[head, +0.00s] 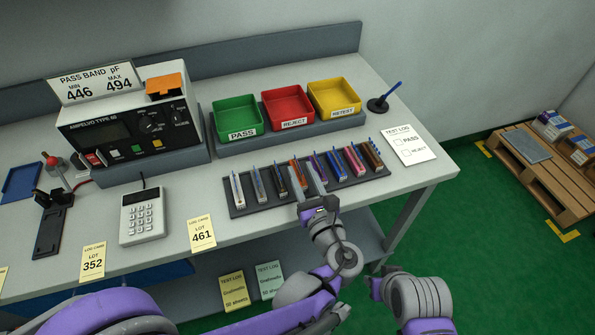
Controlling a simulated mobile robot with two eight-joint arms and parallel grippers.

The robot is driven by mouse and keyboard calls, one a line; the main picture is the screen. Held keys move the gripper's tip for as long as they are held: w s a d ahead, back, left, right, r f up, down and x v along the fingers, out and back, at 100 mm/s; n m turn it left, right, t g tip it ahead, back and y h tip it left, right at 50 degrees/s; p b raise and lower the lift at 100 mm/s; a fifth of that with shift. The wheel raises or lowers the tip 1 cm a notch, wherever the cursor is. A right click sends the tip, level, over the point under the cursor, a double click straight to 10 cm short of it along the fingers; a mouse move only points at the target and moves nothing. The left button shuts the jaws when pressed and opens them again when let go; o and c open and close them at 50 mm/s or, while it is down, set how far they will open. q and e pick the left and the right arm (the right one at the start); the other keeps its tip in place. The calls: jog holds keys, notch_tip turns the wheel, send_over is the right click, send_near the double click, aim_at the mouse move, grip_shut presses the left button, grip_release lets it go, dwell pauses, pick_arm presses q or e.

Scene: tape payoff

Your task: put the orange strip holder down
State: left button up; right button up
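The orange strip holder (295,173) is in the dark rack (240,210) on the bench, in the row of coloured holders, between a black one and a grey-purple one. It looks upright and seated in the row, but its lower end is partly hidden. My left gripper (316,203) is at the front edge of the rack, just in front of and slightly right of the orange holder.
Green (237,117), red (288,107) and yellow (334,97) trays stand behind the rack. A meter (128,130) and a keypad unit (142,216) are to the left. A pen stand (378,104) and log sheet (409,145) are right. The front-right bench corner is clear.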

aim_at(294, 154)
pick_arm(q)
jog(key=x, duration=0.6)
jog(key=shift+w, duration=0.2)
grip_shut()
dwell(1.2)
